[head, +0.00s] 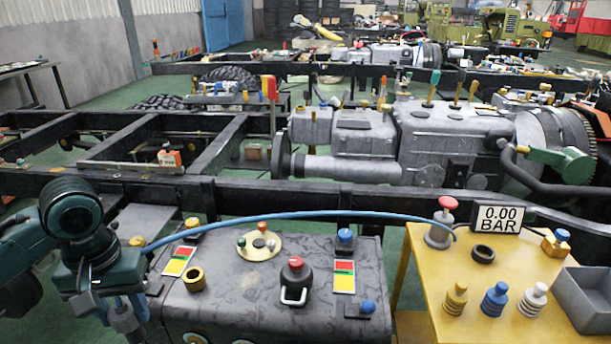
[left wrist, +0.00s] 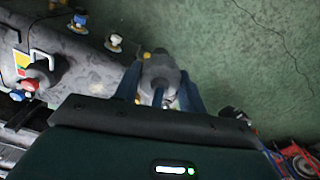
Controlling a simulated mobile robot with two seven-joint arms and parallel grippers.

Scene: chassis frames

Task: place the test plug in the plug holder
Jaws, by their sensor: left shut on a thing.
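My left gripper (head: 126,312) points down at the left end of the grey console (head: 235,304). In the left wrist view, its fingers (left wrist: 160,97) are shut on a grey rounded piece (left wrist: 158,75), apparently the test plug. Its lower part is hard to make out, and in the head view it is mostly hidden by the gripper. A black ring (head: 483,254) on the yellow table (head: 425,268) at right looks like the plug holder, but I cannot tell for sure. A brass ring (head: 193,279) sits on the console, right of my gripper. My right gripper is not in view.
A blue hose (head: 290,215) arches over the console to a red-topped fitting (head: 441,225) beside the 0.00 BAR display (head: 496,218). A red knob with a handle (head: 296,272) stands on the console. Yellow (head: 455,298), blue (head: 495,299) and white (head: 533,300) plugs and a grey bin (head: 588,297) are at right.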

